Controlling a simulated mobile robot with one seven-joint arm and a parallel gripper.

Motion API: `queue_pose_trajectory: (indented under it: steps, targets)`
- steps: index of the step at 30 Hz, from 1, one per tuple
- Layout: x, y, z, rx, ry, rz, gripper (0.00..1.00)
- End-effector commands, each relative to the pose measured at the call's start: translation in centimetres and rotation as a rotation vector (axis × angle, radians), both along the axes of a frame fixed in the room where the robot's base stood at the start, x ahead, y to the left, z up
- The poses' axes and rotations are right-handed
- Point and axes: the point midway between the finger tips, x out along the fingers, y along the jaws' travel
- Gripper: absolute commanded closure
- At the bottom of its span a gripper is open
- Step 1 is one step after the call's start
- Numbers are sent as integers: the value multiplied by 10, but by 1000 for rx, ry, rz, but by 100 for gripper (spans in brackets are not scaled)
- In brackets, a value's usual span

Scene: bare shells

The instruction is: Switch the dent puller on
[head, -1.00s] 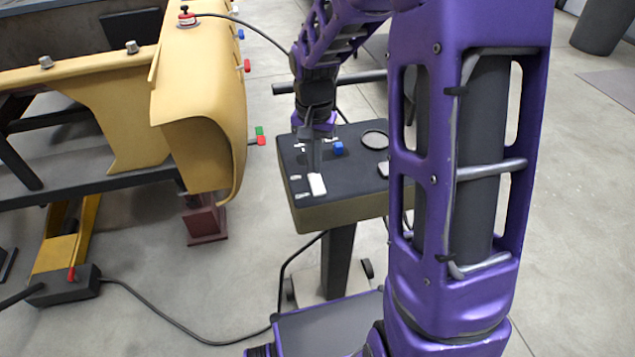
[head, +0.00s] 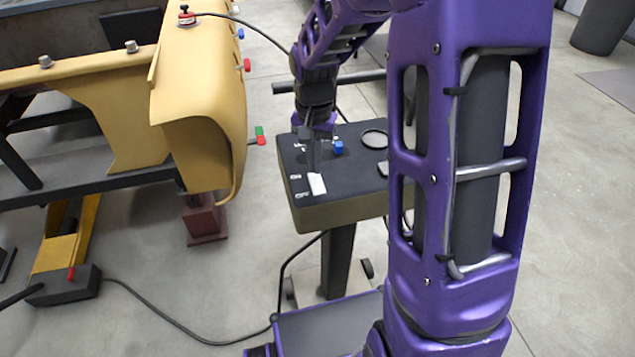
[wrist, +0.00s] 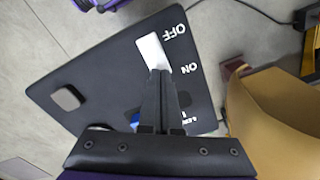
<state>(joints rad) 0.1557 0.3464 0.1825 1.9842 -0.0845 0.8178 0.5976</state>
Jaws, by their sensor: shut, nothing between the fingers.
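The dent puller's control box (head: 345,212) has a dark top and stands on a post in the head view. Its top (wrist: 112,62) fills much of the wrist view. A white switch paddle (head: 317,184) lies on it. In the wrist view the paddle (wrist: 151,50) is beside the OFF label (wrist: 174,32), with the ON label (wrist: 188,69) nearer my gripper. My gripper (wrist: 158,76) is shut and empty, its tips at the paddle's near end. I cannot tell whether they touch it. In the head view my gripper (head: 314,167) points down over the box.
A blue knob (head: 337,147) and a dark round ring (head: 375,139) are on the box top. A yellow car shell (head: 205,100) on a dark frame stands to the left. A black cable (head: 165,326) runs over the floor. Free floor lies at the right.

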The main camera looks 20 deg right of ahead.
Motion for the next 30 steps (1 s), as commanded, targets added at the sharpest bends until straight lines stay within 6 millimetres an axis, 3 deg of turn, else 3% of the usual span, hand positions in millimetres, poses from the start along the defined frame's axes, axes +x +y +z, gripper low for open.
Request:
queue_pose_trajectory:
  steps: [30]
  targets:
    - [0, 0, -16, 1, 1, 0, 100]
